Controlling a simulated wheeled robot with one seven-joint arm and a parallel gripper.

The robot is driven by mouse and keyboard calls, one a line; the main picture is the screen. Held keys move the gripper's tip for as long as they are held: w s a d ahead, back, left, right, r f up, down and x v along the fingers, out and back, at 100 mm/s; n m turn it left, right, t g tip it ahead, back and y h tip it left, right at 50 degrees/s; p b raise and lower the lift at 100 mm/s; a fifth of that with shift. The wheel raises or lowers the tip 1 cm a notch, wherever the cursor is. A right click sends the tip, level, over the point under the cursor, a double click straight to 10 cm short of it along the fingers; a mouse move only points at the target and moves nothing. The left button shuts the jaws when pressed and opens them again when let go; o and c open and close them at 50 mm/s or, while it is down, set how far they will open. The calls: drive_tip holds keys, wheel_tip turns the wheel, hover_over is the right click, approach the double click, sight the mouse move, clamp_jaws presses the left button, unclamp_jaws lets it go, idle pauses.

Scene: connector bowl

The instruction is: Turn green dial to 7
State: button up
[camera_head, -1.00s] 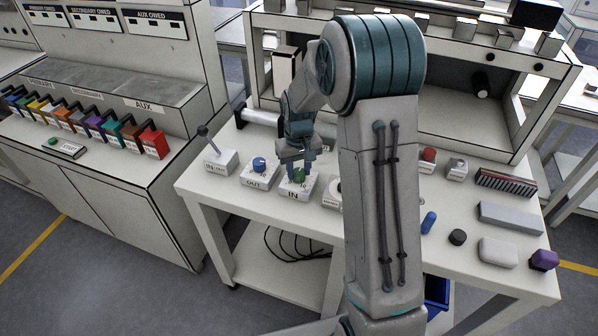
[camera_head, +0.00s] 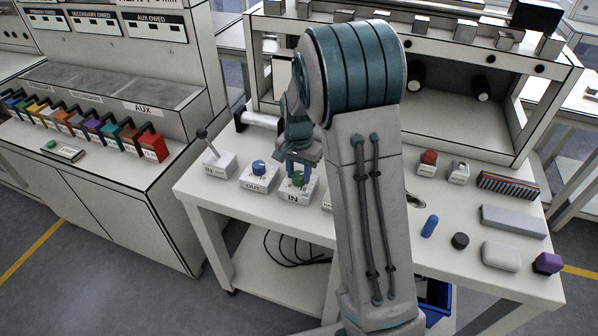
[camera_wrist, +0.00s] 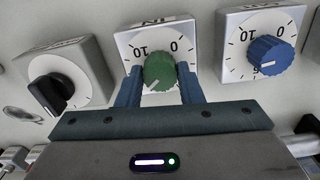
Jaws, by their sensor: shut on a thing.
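The green dial (camera_wrist: 159,72) sits on a white box (camera_wrist: 128,40) with printed numbers; 10 and 0 are readable at its edge. A white pointer line on the dial shows toward the lower left of the wrist view. My gripper (camera_wrist: 160,82) is shut on the green dial, one blue finger on each side of it. In the head view my gripper (camera_head: 298,172) is over the box labelled IN, and the green dial (camera_head: 298,181) shows just below the fingers. The number at the pointer is hidden by the fingers.
A blue dial (camera_wrist: 267,54) on the OUT box (camera_head: 258,179) is close beside, and a black knob (camera_wrist: 50,92) is on the other side. A lever box (camera_head: 220,163) stands at the table's left end. A red button (camera_head: 428,157) and several loose items lie to the right.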

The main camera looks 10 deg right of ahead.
sight(299, 175)
drive_tip(key=shift+m, duration=0.4)
drive_tip(key=o, duration=1)
drive_tip(key=shift+c, duration=0.2)
wheel_tip(299, 175, up, 14)
